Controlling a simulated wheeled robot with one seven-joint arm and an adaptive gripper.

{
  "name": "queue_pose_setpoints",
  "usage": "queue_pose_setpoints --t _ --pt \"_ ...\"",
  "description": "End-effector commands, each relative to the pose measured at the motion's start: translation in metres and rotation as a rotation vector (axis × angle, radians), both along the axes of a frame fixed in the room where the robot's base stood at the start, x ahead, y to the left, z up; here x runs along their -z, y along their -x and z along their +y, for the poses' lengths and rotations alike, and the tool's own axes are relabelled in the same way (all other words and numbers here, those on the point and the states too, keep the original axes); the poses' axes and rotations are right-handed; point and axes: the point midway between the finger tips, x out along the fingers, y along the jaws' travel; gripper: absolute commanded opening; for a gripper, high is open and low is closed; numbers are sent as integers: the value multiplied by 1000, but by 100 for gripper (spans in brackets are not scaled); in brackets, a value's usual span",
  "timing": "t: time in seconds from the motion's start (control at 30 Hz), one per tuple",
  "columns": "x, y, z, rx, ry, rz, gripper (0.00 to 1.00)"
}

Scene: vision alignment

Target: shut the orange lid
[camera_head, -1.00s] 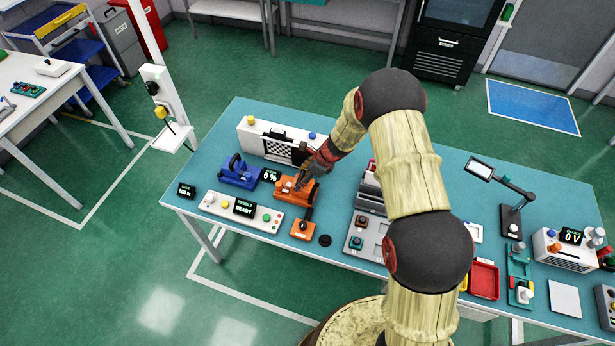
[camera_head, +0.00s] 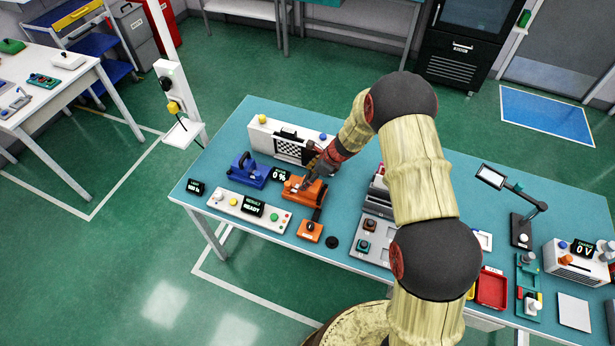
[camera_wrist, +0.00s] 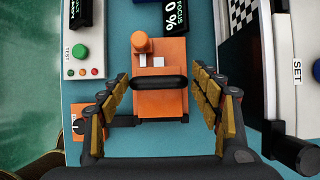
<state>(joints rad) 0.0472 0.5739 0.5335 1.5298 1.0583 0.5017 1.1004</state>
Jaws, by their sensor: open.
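The orange device (camera_head: 305,190) stands on the teal table, partly hidden behind my gripper (camera_head: 312,181) in the head view. In the wrist view, the orange lid (camera_wrist: 160,104) appears as an orange panel with a black bar handle (camera_wrist: 146,83) across it. Beyond the bar are an orange knob (camera_wrist: 141,43) and small grey squares. My gripper (camera_wrist: 160,78) is open, with one finger on each side of the orange device and the bar between them. I see no contact. The lid's exact angle is hard to tell.
A blue device (camera_head: 247,170) stands left of the orange one. A white button panel (camera_head: 230,203) lies in front, and a white unit with a checkered plate (camera_head: 264,137) stands behind. A small orange button box (camera_head: 310,231) sits nearer. Grey equipment (camera_head: 372,227) is to the right.

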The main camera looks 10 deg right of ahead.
Motion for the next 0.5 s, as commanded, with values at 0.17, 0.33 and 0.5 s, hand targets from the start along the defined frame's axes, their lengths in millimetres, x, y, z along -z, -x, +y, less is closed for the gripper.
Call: queue_pose_setpoints --t 0.17,0.33,0.5 --pt "-28 5 -13 2 0 -4 64" --pt "-60 13 -27 2 -1 -5 64" --pt "-85 20 -39 0 0 -5 64"
